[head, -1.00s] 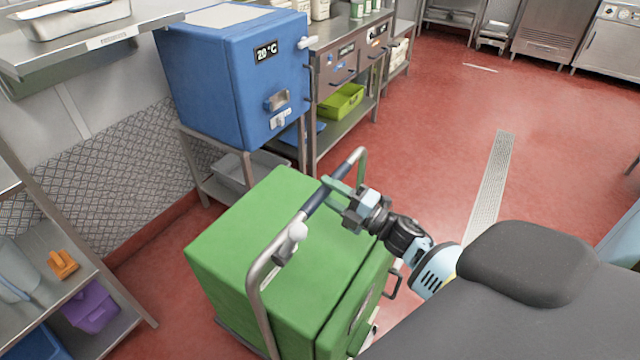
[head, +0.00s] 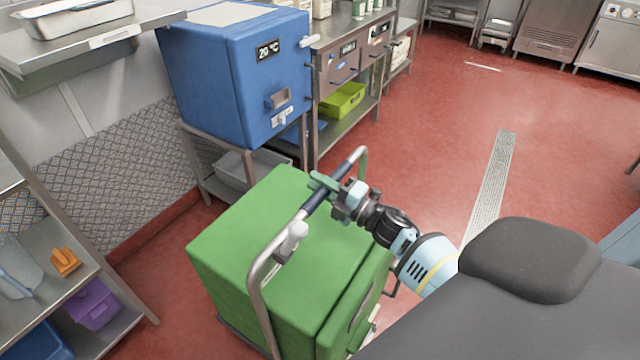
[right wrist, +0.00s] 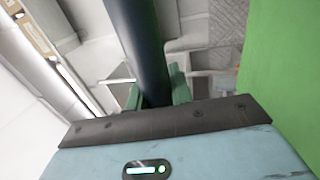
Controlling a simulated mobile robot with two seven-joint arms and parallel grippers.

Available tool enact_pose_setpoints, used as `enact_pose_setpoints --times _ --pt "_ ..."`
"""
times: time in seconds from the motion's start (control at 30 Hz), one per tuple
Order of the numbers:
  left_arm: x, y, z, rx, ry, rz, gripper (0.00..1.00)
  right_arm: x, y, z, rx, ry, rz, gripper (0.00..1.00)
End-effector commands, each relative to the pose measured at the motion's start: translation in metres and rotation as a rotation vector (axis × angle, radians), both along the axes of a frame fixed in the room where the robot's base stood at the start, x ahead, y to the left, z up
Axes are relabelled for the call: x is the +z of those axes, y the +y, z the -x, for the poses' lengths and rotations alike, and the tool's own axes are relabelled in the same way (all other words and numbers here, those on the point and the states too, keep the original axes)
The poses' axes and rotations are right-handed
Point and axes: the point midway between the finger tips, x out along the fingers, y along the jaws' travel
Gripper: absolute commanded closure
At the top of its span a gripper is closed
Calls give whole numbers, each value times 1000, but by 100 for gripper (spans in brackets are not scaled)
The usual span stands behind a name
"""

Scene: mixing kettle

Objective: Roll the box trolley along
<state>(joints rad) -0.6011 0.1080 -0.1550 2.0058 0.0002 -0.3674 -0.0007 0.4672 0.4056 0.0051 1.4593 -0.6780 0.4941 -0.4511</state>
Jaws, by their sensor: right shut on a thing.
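The box trolley is a green box (head: 255,235) with a bent metal push handle (head: 262,272) over its top, at the lower middle of the head view. The handle's bar has a dark blue grip (head: 313,202). My right gripper (head: 327,187) is shut on this dark grip, near the middle of the bar. In the right wrist view the dark bar (right wrist: 137,45) runs between the green fingers, and the green box (right wrist: 281,75) shows at the right. My left gripper is not in view.
A blue box marked 20 °C (head: 225,80) stands on a steel stand behind the trolley. A steel shelf (head: 115,335) with a purple bin (head: 93,303) is at the left. Red floor (head: 430,120) with a drain grate (head: 492,185) lies open to the right.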

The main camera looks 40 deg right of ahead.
Motion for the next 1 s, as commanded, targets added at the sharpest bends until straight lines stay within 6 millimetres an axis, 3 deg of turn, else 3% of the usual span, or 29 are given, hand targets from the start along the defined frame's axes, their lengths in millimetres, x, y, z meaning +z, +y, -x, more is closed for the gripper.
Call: enact_pose_setpoints --times 0.17,0.5,0.83,0.87,1.0 --pt "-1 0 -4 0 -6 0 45 0 1 -2 0 0 0 100" --pt "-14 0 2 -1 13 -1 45 -1 14 -35 0 0 -1 100" --pt "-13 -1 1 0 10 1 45 0 15 -36 1 0 0 100" --pt "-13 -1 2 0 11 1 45 0 15 -36 1 0 0 76" --pt "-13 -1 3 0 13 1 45 0 15 -36 1 0 0 58"
